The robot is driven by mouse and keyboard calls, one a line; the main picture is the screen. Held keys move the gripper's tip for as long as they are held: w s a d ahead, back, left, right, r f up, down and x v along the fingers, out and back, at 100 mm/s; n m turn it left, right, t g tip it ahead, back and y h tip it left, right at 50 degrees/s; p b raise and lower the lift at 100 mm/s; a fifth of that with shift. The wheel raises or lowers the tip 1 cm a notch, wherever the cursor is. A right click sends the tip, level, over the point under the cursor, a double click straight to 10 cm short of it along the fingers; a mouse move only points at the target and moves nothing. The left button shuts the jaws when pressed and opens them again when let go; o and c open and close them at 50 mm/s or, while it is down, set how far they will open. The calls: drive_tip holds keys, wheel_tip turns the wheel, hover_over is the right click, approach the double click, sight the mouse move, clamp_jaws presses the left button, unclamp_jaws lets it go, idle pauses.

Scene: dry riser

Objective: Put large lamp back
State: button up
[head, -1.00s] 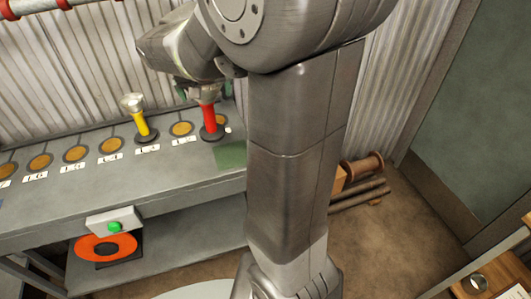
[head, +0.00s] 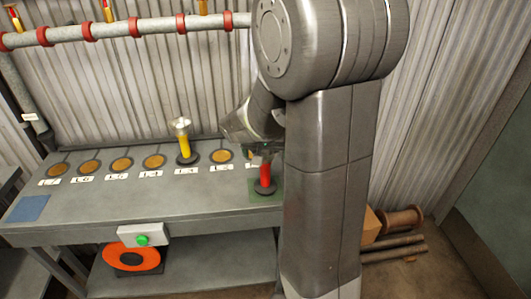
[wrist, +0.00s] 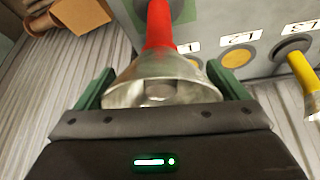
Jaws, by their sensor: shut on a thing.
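A red lamp (head: 265,178) with a dark round base is upright at the right end of the grey bench, over a green square patch (head: 281,187). I cannot tell whether its base touches the patch. My gripper (wrist: 163,82) is shut on the lamp's flared silver head (wrist: 160,92), with a green finger on each side. In the head view my gripper (head: 266,150) is above the red handle and mostly hidden by my arm. A yellow lamp (head: 184,146) with a silver head stands on a dark base in the bench's row of round spots.
Tan round spots (head: 122,164) with number labels line the bench (head: 100,210); several are empty. A blue patch (head: 28,208) is at the left end. A green button box (head: 141,236) hangs at the front edge. A pipe (head: 150,27) crosses the wall above.

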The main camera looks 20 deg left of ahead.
drive_tip(key=shift+f, duration=0.15)
drive_tip(key=shift+f, duration=0.15)
drive_tip(key=o, duration=1.7)
drive_tip(key=shift+r, duration=0.3)
drive_tip(key=v, duration=1.1)
drive_tip(key=shift+s+d+r, duration=0.15)
drive_tip(key=shift+s+r, duration=0.1)
drive_tip(key=shift+r, duration=0.1)
